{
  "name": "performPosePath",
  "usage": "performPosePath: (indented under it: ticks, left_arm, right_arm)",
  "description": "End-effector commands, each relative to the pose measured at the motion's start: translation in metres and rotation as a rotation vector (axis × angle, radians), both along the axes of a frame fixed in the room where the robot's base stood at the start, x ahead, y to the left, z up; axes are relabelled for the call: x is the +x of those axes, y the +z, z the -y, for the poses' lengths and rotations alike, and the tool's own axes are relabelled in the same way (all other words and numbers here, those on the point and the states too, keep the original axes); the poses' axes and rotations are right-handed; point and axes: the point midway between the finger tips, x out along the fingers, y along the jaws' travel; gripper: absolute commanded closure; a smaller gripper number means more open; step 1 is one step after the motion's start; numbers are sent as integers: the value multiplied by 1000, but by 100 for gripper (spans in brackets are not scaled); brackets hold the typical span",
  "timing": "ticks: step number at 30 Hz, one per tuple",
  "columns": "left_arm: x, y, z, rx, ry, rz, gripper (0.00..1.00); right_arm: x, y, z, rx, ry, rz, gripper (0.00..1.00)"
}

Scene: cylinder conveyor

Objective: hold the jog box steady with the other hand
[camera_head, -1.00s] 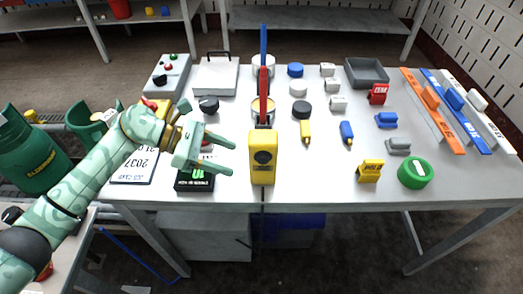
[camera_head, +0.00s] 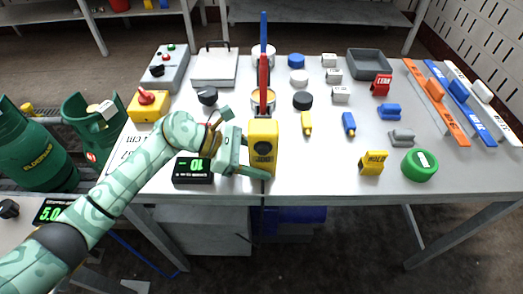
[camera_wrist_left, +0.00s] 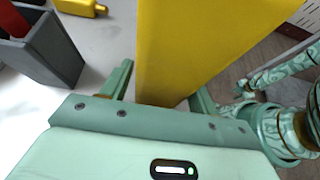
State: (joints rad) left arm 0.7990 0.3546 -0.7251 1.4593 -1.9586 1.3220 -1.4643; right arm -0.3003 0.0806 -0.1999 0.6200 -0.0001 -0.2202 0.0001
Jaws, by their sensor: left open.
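The jog box, a tall yellow box (camera_head: 263,140) with dark round parts on its front, stands upright near the table's front edge. It fills the upper middle of the left wrist view (camera_wrist_left: 200,45). My left gripper (camera_head: 254,157) is at its left side, with one finger across the lower front. In the left wrist view, the open fingers of my left gripper (camera_wrist_left: 160,92) lie on either side of the box. I cannot tell whether they touch it.
A black display (camera_head: 193,171) lies left of the box. A red-knobbed yellow box (camera_head: 147,106) is farther left. Upright red (camera_head: 264,80) and blue bars stand behind. Yellow (camera_head: 307,124) and blue (camera_head: 349,124) pieces and a green disc (camera_head: 420,165) lie to the right.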

Motion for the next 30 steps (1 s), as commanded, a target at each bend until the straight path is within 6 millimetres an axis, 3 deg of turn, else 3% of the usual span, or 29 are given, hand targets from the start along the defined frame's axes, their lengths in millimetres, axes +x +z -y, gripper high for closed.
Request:
performPosePath:
  ticks: [1,3,6,7,9,10,14,30]
  left_arm:
    - [0,0,0,0,0,0,48]
    - [0,0,0,0,0,0,68]
    - [0,0,0,0,0,0,68]
    - [0,0,0,0,0,0,63]
    - [0,0,0,0,0,0,82]
    - [0,0,0,0,0,0,82]
    - [0,0,0,0,0,0,82]
    - [0,0,0,1,-1,0,82]
  right_arm:
    - [0,0,0,0,0,1,64]
    - [0,0,0,0,0,1,64]
    - [1,0,0,0,0,1,64]
    - [1,0,0,0,0,1,64]
    - [1,0,0,0,0,1,64]
    - [1,0,0,0,0,1,64]
    - [1,0,0,1,0,2,100]
    - [1,0,-1,2,-1,2,100]
